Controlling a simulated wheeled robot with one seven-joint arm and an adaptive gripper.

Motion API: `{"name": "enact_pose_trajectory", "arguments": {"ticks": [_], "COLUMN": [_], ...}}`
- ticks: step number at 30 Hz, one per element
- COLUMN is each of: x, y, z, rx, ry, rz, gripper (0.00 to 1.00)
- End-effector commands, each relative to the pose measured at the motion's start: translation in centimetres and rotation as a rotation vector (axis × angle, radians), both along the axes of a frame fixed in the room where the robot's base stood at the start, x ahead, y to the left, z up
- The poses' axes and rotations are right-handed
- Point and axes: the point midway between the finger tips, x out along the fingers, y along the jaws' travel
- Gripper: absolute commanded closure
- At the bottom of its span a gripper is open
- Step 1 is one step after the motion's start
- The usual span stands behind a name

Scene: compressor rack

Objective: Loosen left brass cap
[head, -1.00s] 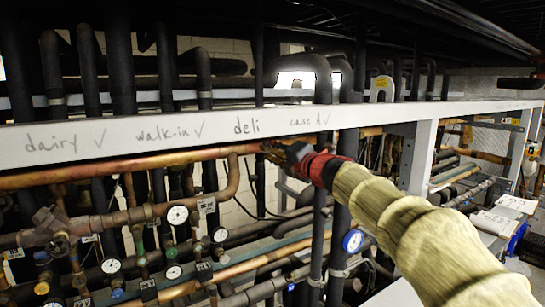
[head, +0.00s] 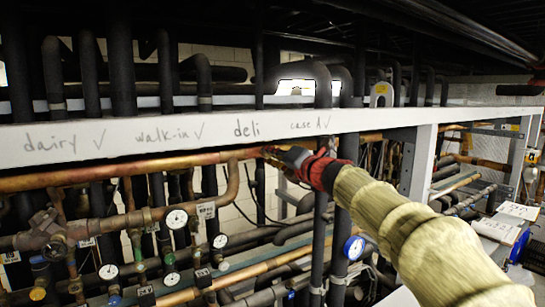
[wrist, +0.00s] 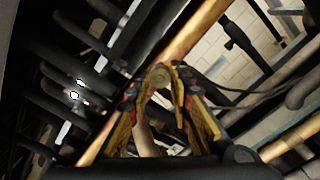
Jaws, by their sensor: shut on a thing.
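My gripper (head: 268,154) reaches in from the right, under the white beam, with its tips at the copper pipe below the word "deli". In the wrist view my gripper (wrist: 161,80) has its two yellow fingers closed around a small round brass cap (wrist: 160,72). The cap sits between the fingertips, close to the copper pipe (wrist: 190,38). The fingers hide its sides. In the head view the cap is too small and covered to make out, and I cannot tell whether it has turned.
The white beam (head: 90,143) with handwritten labels runs just above my gripper. Several pressure gauges (head: 177,219) and valves crowd the lower left. Dark vertical pipes (head: 320,235) stand close beneath my arm. A blue-rimmed gauge (head: 354,248) is below my forearm.

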Motion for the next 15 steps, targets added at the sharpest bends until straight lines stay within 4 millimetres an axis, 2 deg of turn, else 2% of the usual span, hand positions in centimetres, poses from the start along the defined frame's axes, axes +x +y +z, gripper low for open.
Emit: {"name": "enact_pose_trajectory", "arguments": {"ticks": [1,2,11,15], "x": [0.12,0.13,0.07,0.04], "y": [0.05,0.06,0.02,0.01], "z": [-0.63,-0.65,-0.34,-0.23], "rx": [-0.003,-0.002,-0.001,0.000], "ry": [0.008,0.008,0.005,0.003], "rz": [0.001,0.001,0.000,0.000], "gripper": [1.00,0.77,0.60,0.60]}}
